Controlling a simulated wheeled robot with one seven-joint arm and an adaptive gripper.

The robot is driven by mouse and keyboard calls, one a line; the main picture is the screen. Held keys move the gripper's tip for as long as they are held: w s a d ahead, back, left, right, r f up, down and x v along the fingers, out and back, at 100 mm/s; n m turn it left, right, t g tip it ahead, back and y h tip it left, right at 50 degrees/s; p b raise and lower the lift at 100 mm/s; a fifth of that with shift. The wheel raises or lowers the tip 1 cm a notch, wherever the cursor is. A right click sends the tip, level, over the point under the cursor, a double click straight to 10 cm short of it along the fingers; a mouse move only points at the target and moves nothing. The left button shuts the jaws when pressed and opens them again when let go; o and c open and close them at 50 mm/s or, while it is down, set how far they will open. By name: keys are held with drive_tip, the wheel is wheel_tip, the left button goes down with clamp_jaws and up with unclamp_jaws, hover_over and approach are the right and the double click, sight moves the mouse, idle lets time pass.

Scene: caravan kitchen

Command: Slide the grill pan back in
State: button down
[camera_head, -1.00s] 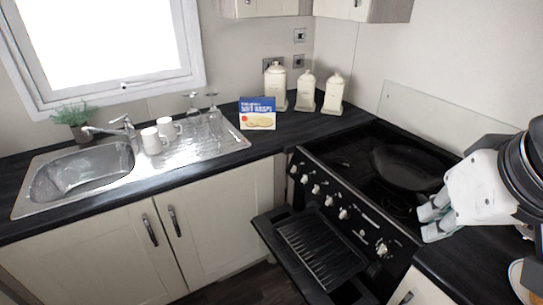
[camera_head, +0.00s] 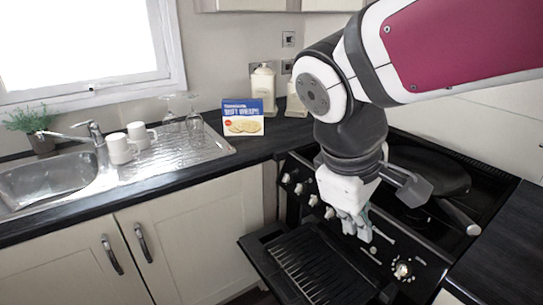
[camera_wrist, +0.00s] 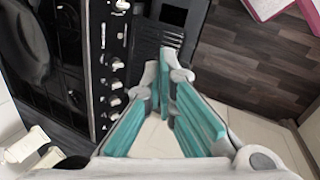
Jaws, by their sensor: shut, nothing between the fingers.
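The grill pan (camera_head: 300,268) is a black tray with a ribbed rack, pulled out from under the cooker's control panel (camera_head: 330,215). Part of the dark pan and its ribs (camera_wrist: 172,40) shows at the top of the wrist view, beyond my fingertips. My gripper (camera_head: 362,236) points down in front of the knobs, above the pan's right rear part in the picture. Its teal-padded fingers (camera_wrist: 170,68) are closed together with nothing between them. I cannot tell the exact gap to the pan, but I see no grip on it.
A black frying pan (camera_head: 430,170) sits on the hob, close behind my wrist. Several knobs (camera_head: 313,200) stick out near my fingers. A biscuit box (camera_head: 243,117), white mugs (camera_head: 121,149) and the sink (camera_head: 45,180) are at the left. Floor (camera_wrist: 255,55) is free beside the pan.

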drive_tip(key=w+a+f+n+h+b, duration=0.1)
drive_tip(key=w+a+f+n+b, duration=0.4)
drive_tip(key=f, duration=0.5)
drive_tip(key=w+a+f+n+h+b, duration=0.2)
drive_tip(key=w+a+f+n+b, duration=0.25)
drive_tip(key=a+f+b, duration=0.35)
drive_tip(key=w+a+f+n+t+b, duration=0.1)
drive_tip(key=a+f+n+b, duration=0.25)
drive_tip(key=a+f, duration=0.4)
drive_tip(key=a+f+n+t+b, duration=0.1)
drive_tip(key=a+f+n+b, duration=0.3)
drive_tip(key=f, duration=0.7)
drive_tip(key=w+d+f+m+b, duration=0.1)
drive_tip(key=w+d+f+b, duration=0.4)
drive_tip(key=d+f, duration=0.3)
drive_tip(key=shift+w+d+f+h+b, duration=0.2)
drive_tip(key=shift+w+d+h+b, duration=0.15)
drive_tip(key=shift+d+b, duration=0.2)
drive_tip(key=shift+w, duration=0.15)
